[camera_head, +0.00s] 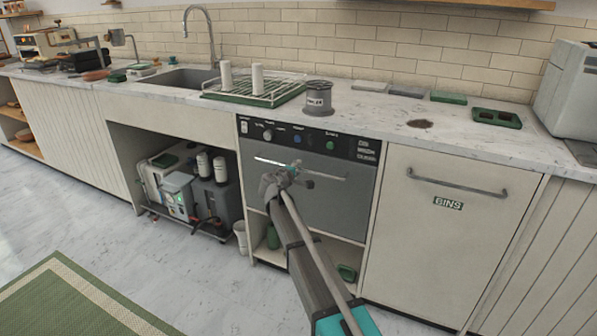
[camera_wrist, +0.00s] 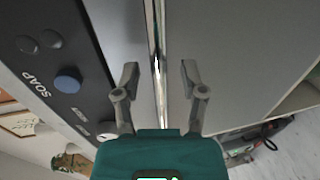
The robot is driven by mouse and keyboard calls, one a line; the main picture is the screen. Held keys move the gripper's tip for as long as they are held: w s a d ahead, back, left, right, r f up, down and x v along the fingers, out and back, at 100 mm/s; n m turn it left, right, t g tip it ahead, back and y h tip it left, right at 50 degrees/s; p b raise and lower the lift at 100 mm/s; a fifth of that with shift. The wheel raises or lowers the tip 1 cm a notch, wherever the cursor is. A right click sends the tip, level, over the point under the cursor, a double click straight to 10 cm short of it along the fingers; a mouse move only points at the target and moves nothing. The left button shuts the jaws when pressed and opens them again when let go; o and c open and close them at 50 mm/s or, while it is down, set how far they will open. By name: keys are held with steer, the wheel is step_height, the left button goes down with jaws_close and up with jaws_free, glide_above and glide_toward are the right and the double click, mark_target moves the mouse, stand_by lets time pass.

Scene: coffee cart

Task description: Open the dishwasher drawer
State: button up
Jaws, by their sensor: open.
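The dishwasher drawer (camera_head: 323,206) is a grey front panel under a dark control strip (camera_head: 312,138) with knobs and buttons, and it looks shut. Its handle (camera_head: 322,175) is a thin horizontal metal bar near the top of the panel. My gripper (camera_head: 289,172) is in front of the panel at the handle and hides part of the bar. In the wrist view the handle (camera_wrist: 156,50) runs up the picture between the two open fingers of my gripper (camera_wrist: 158,82). Neither finger visibly presses on the bar.
A cabinet marked BINS (camera_head: 450,225) with its own handle is to the right. An open bay with machines (camera_head: 190,190) is to the left. Above are the marble counter (camera_head: 370,115), dish rack (camera_head: 255,92) and sink (camera_head: 175,80). The floor in front is clear, with a green rug (camera_head: 75,300).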

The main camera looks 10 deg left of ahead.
steer(key=shift+w+d, duration=0.1)
steer(key=shift+w, duration=0.15)
jaws_close()
steer(key=shift+d, duration=0.2)
steer(key=shift+s, duration=0.1)
